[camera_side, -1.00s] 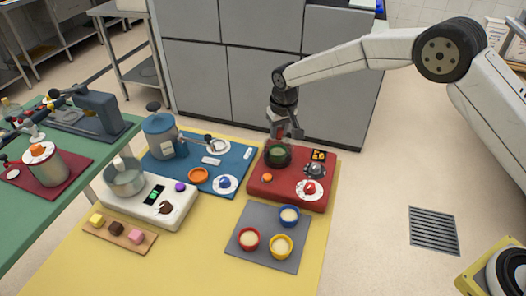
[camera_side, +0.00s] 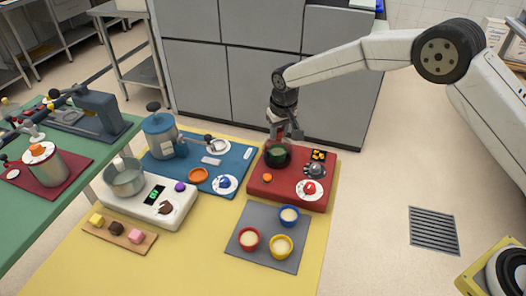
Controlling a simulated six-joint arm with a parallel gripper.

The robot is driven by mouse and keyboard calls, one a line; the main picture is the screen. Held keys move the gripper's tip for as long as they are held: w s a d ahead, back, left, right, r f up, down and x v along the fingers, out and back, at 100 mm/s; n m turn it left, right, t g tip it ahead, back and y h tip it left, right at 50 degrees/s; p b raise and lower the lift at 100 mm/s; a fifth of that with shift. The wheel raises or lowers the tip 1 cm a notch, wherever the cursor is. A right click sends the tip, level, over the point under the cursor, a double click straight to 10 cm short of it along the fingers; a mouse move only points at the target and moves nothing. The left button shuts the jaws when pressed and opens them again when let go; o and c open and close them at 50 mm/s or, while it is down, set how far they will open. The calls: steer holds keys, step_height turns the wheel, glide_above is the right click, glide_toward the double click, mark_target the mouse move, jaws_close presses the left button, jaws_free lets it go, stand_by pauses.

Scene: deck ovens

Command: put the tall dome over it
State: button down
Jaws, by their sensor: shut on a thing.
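My gripper (camera_side: 284,130) is above the back of the red board (camera_side: 262,187). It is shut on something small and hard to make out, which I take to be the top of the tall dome. The dome's outline is too faint to trace. Just below is a dark round stand (camera_side: 277,157) with a green item (camera_side: 277,150) in its middle. I cannot tell whether the held thing touches the stand. A low grey metal dome (camera_side: 315,168) sits on the right of the red board.
The red board also bears an orange ball (camera_side: 267,177), a white plate (camera_side: 309,195) with a red item and a dark tray (camera_side: 318,156). In front is a grey mat (camera_side: 249,250) with several bowls. A blue mat (camera_side: 165,176) lies left, a grey cabinet (camera_side: 240,80) behind.

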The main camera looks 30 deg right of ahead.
stand_by(0.3)
jaws_free()
stand_by(0.3)
steer(key=shift+r, duration=0.1)
steer(key=shift+r, duration=3.4)
jaws_close()
